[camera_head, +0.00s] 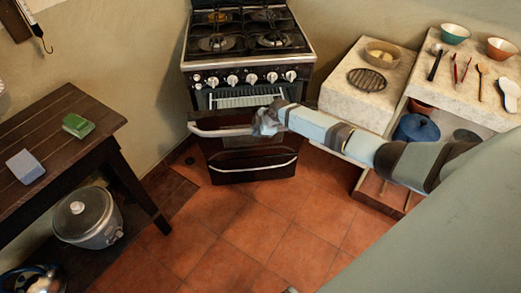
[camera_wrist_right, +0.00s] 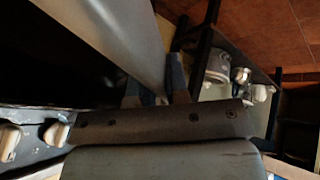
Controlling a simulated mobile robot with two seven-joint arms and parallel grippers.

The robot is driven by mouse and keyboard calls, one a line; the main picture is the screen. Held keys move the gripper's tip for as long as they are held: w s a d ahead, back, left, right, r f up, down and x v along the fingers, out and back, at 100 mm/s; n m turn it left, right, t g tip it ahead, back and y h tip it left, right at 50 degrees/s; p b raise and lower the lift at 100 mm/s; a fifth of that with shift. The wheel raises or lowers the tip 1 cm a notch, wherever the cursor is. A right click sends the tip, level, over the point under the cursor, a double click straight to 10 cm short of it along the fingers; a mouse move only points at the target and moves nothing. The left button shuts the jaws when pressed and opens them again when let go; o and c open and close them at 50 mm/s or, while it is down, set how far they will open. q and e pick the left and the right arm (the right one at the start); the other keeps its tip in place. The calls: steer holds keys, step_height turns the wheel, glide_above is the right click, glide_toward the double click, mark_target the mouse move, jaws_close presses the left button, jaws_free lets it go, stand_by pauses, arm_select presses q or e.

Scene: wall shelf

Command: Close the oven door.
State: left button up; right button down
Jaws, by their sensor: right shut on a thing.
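The oven (camera_head: 250,72) stands against the back wall, with a row of white knobs on its front. Its oven door (camera_head: 218,143) is partly open, leaning out toward me, and a rack (camera_head: 245,97) shows in the gap above it. My right gripper (camera_head: 268,121) is shut on the door's pale bar handle (camera_head: 215,131), right of the handle's middle. In the right wrist view the handle (camera_wrist_right: 115,35) runs large and close to the fingertips (camera_wrist_right: 155,88). My left gripper is not in view.
A dark wooden table (camera_head: 75,140) with two sponges stands at left, a rice cooker (camera_head: 86,216) on its lower shelf. A pale counter (camera_head: 360,105) with bowls and utensils is at right, above a blue pot (camera_head: 416,129). The tiled floor (camera_head: 255,225) before the oven is clear.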

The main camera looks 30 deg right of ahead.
mark_target(255, 111)
steer(key=w+d+b, duration=0.1)
steer(key=w, duration=0.1)
steer(key=w+d+r+b, duration=0.1)
steer(key=w+r+b, duration=0.1)
steer(key=w, duration=0.1)
steer(key=shift+w+d+r, duration=0.15)
steer(key=shift+w+d, duration=0.15)
steer(key=shift+d, duration=0.1)
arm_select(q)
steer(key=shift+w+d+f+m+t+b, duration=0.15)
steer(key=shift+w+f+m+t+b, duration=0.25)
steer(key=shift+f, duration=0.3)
arm_select(e)
steer(key=shift+w+d+r, duration=0.25)
steer(key=shift+w+r, duration=0.05)
steer(key=shift+w, duration=0.25)
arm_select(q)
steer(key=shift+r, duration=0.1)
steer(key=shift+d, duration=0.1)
arm_select(e)
steer(key=c, duration=1.1)
jaws_free()
steer(key=shift+c, duration=0.2)
